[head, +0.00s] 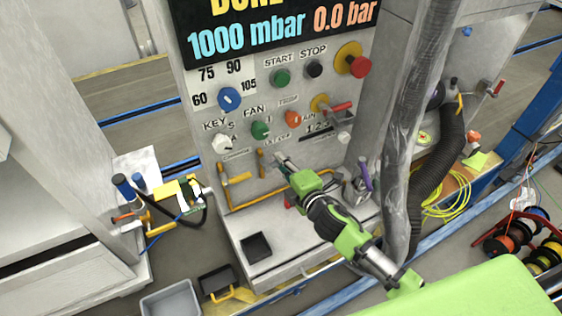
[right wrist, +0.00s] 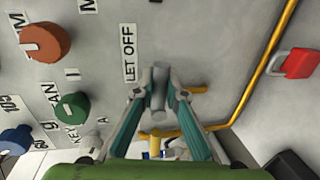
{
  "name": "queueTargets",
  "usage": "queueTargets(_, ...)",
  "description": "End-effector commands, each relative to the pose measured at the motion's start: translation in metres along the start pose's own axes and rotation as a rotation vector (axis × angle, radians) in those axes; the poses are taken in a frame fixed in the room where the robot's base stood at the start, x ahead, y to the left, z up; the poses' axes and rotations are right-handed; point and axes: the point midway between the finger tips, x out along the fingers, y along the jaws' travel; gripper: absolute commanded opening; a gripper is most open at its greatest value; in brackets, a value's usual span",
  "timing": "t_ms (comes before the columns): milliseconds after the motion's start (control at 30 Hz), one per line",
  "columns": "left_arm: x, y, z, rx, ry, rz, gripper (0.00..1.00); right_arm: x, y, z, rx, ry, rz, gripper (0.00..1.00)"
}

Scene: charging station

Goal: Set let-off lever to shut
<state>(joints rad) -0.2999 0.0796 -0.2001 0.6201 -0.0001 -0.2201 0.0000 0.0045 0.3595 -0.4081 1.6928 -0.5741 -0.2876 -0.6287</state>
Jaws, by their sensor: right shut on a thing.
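The let-off lever is mostly hidden by my right gripper (head: 279,158) in the head view. In the right wrist view the LET OFF label (right wrist: 129,52) is on the grey panel beside the fingertips. There my right gripper (right wrist: 159,80) is shut on the lever's grey cylindrical part (right wrist: 158,92), which sits between the two fingertips. A short yellow bar (right wrist: 195,90) shows just right of it; how the two join is hidden. My left gripper is not in view.
A yellow lever (head: 262,163) sits left of the gripper, with another yellow handle (head: 237,178) farther left. A yellow pipe (right wrist: 262,65) and a red padlock (right wrist: 299,63) show nearby. Knobs cover the panel (head: 205,110) above. A grey hose (head: 412,110) hangs at its right.

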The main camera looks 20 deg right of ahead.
Motion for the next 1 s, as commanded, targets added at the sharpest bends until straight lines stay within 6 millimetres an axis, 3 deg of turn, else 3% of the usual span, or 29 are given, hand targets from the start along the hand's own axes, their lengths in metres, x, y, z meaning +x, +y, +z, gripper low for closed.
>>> queueTargets(567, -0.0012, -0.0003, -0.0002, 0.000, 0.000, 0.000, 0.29, -0.0001, 0.0014, -0.0002, -0.030, -0.005, 0.001, 0.00)
queueTargets(600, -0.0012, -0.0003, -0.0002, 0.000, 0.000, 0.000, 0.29, -0.0001, 0.0015, -0.0002, -0.030, -0.005, 0.001, 0.22)
queueTargets(633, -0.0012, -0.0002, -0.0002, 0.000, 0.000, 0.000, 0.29, -0.0001, 0.0014, -0.0002, -0.030, -0.005, 0.001, 0.29)
queueTargets(1000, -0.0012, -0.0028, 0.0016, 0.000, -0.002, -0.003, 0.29, -0.0018, 0.0008, -0.0001, -0.027, -0.005, 0.000, 0.29)
